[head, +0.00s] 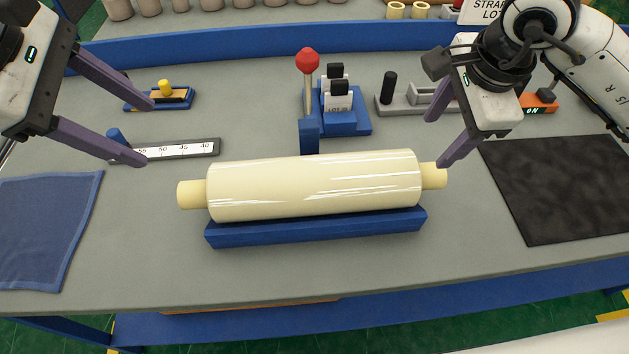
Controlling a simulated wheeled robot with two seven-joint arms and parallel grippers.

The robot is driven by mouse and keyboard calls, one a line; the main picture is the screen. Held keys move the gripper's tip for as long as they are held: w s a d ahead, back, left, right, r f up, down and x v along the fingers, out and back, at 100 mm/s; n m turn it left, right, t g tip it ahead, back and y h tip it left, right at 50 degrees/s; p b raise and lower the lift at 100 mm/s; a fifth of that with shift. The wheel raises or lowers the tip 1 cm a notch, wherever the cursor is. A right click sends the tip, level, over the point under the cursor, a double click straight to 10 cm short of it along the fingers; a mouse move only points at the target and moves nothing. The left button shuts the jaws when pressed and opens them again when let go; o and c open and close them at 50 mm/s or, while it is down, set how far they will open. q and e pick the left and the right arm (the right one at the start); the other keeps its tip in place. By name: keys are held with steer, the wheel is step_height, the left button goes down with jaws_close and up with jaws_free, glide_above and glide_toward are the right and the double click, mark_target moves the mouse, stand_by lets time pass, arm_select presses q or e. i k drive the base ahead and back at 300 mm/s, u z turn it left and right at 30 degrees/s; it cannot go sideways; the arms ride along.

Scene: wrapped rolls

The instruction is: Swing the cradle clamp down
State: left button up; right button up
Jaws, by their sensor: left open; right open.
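A cream wrapped roll (315,187) with a core end showing at each side lies in a blue cradle (316,231). The clamp lever stands upright behind the roll, with a red ball knob (307,61), a pale stem (308,95) and a blue block (309,135) at its base. My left gripper (147,133) is open and empty, to the left of the roll and lever. My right gripper (437,140) is open and empty, near the right core end. Its lower fingertip overlaps that core end in the picture; I cannot tell whether they touch.
A blue holder (345,124) with black-topped tags stands right of the lever. A ruler (180,149) lies by my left gripper, a grey tool with a black handle (405,108) behind the right one. A blue cloth (45,225) and black mat (565,185) lie at the sides.

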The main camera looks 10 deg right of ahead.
mark_target(308, 60)
steer(key=k, duration=0.5)
steer(key=u, duration=1.05)
steer(key=k, duration=0.5)
